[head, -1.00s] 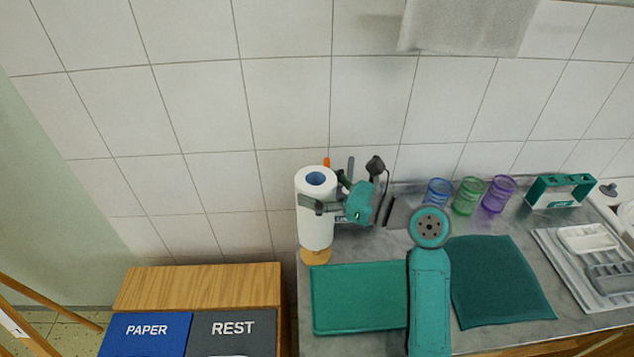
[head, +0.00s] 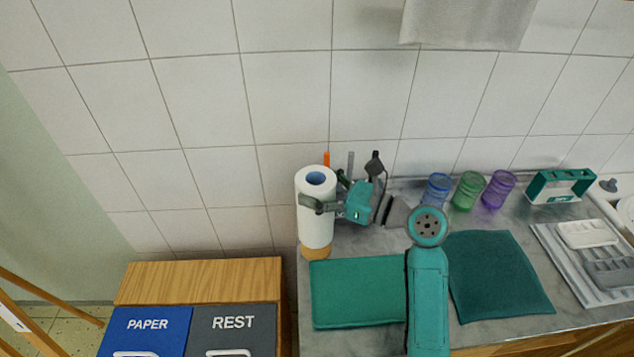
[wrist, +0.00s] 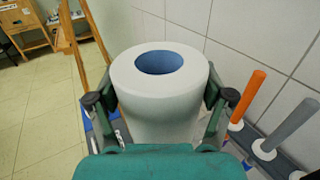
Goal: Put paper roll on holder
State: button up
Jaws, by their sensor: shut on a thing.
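The white paper roll (head: 315,222) with a blue core stands upright at the left end of the counter. My gripper (head: 318,204) is shut on its sides, coming from the right. In the wrist view the roll (wrist: 160,105) fills the space between the two fingers, and its open top faces up. A round wooden base (head: 316,253), seemingly the holder, shows just under the roll's lower end. I cannot tell whether the roll touches it. No post shows inside the core; the roll hides most of the base.
Behind the roll, an orange rod (wrist: 247,97) and a grey rod (wrist: 290,125) stand near the tiled wall. A green board (head: 355,293) and dark green cloth (head: 497,277) lie on the counter. Blue, green and purple cups stand behind. PAPER (head: 147,335) and REST bins are left.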

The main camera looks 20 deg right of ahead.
jog(key=shift+f, duration=2.4)
jog(key=o, duration=1.5)
jog(key=shift+r, duration=4)
jog(key=shift+d, duration=0.1)
